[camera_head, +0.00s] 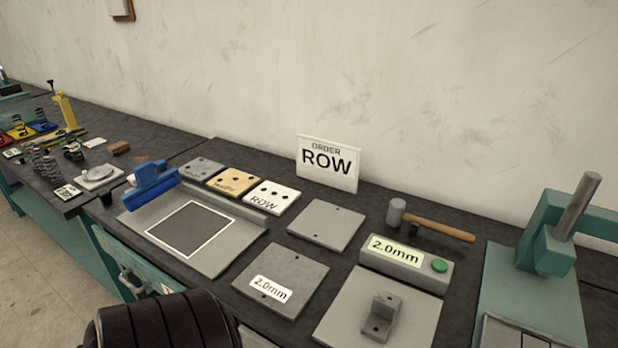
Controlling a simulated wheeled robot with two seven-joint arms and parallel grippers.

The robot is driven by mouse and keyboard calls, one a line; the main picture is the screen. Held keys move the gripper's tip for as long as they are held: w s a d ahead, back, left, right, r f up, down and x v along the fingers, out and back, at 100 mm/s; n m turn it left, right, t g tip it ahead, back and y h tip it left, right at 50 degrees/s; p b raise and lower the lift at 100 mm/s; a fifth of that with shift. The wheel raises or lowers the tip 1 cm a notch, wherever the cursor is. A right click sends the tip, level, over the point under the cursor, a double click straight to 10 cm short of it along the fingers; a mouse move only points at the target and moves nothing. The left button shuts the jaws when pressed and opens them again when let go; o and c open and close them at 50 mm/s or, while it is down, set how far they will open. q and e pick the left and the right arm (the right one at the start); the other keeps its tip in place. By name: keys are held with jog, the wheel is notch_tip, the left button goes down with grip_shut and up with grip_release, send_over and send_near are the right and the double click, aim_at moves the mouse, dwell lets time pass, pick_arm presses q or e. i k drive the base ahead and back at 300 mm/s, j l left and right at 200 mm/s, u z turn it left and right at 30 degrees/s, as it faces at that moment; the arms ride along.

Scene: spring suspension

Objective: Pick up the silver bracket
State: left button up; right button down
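The silver bracket (380,316) is a small grey L-shaped piece with holes in its base and an upright wall at its back. It rests on a light grey square plate (420,308) at the front right of the bench, just in front of the display box. Neither of my grippers shows in the head view. Nothing touches the bracket, and it is fully visible.
A box reading 2.0mm (407,262) with a green button stands behind the bracket. A hammer (430,222) lies farther back. A teal press (540,265) stands to the right. A flat plate labelled 2.0mm (300,270) lies to the left. An ORDER ROW sign (328,163) stands behind.

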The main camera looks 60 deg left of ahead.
aim_at(385, 305)
jog(key=u, duration=1.15)
jog(key=l+z, duration=0.25)
jog(key=z, duration=0.15)
jog(key=i+l+z, duration=0.1)
jog(key=l+z, duration=0.15)
jog(key=z, duration=0.15)
jog(key=u, duration=1.15)
jog(key=j+z, duration=0.35)
jog(key=j, duration=0.3)
jog(key=j+z, duration=0.4)
jog(key=j, duration=0.25)
